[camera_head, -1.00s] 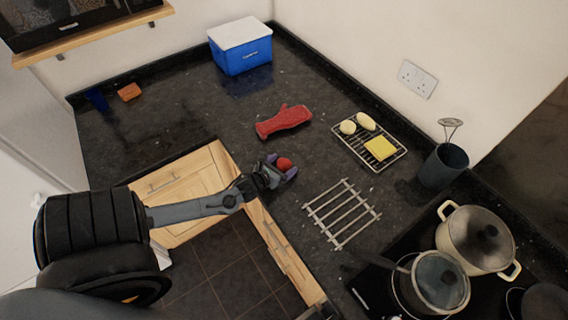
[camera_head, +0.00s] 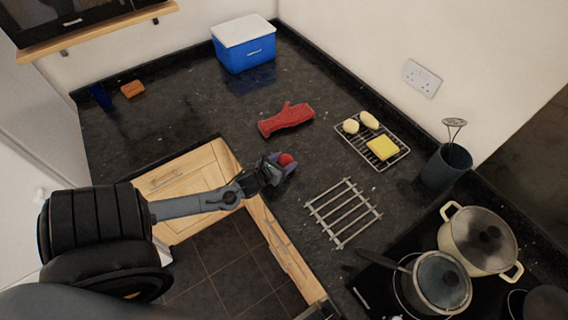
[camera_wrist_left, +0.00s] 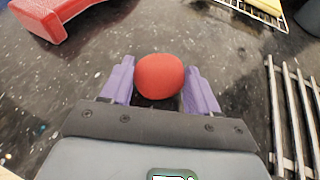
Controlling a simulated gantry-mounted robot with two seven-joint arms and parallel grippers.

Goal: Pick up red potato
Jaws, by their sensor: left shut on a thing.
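The red potato (camera_head: 286,159) is between the purple fingers of my left gripper (camera_head: 281,164), near the counter's front edge in the head view. In the left wrist view the potato (camera_wrist_left: 159,76) sits at the fingertips, with a purple finger of the left gripper (camera_wrist_left: 160,88) on each side. The left gripper is shut on it. I cannot tell whether the potato is clear of the counter. My right gripper does not show in either view.
A red oven mitt (camera_head: 286,120) lies behind the gripper. A wire rack (camera_head: 398,158) holds two pale potatoes and a yellow sponge (camera_head: 382,148). A metal trivet (camera_head: 343,212) lies to the right. Pots (camera_head: 478,238) stand front right. A blue cooler (camera_head: 244,49) is at the back.

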